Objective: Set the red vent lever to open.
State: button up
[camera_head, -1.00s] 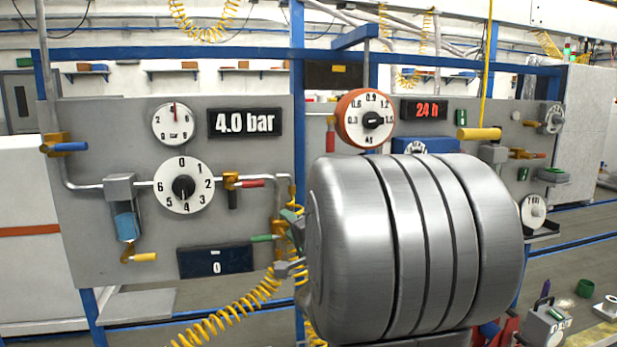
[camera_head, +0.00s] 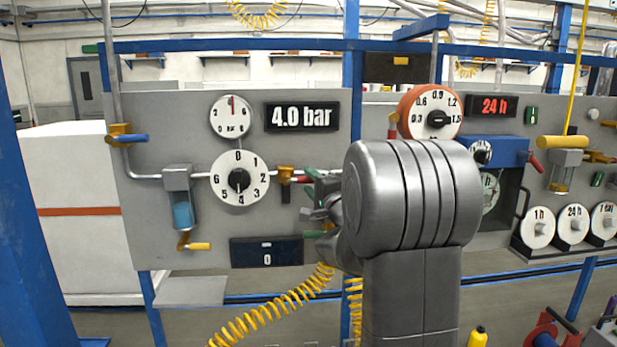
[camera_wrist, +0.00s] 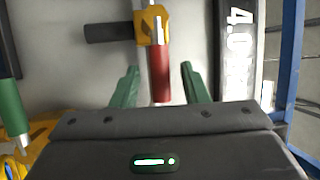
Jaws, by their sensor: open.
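The red vent lever (camera_head: 301,179) sticks out to the right from a brass valve (camera_head: 285,174) on the grey panel, below the 4.0 bar display. In the wrist view the red lever (camera_wrist: 160,74) runs down from the brass valve body (camera_wrist: 153,26). My gripper (camera_head: 312,186) is just right of the lever, partly hidden by my wrist. In the wrist view my gripper's (camera_wrist: 160,67) green fingers are apart, one on each side of the lever's free end. A gap shows on both sides. I cannot tell whether the lever is fully between them in depth.
A green lever (camera_head: 314,233) is below, partly hidden by my arm; it also shows in the wrist view (camera_wrist: 12,112). A dial (camera_head: 239,178) is left of the valve. The display (camera_head: 302,116) reads 4.0 bar. Yellow coiled hose (camera_head: 270,309) hangs below the panel.

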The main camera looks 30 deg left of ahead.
jog(key=shift+x, duration=0.85)
jog(key=shift+c, duration=0.4)
grip_shut()
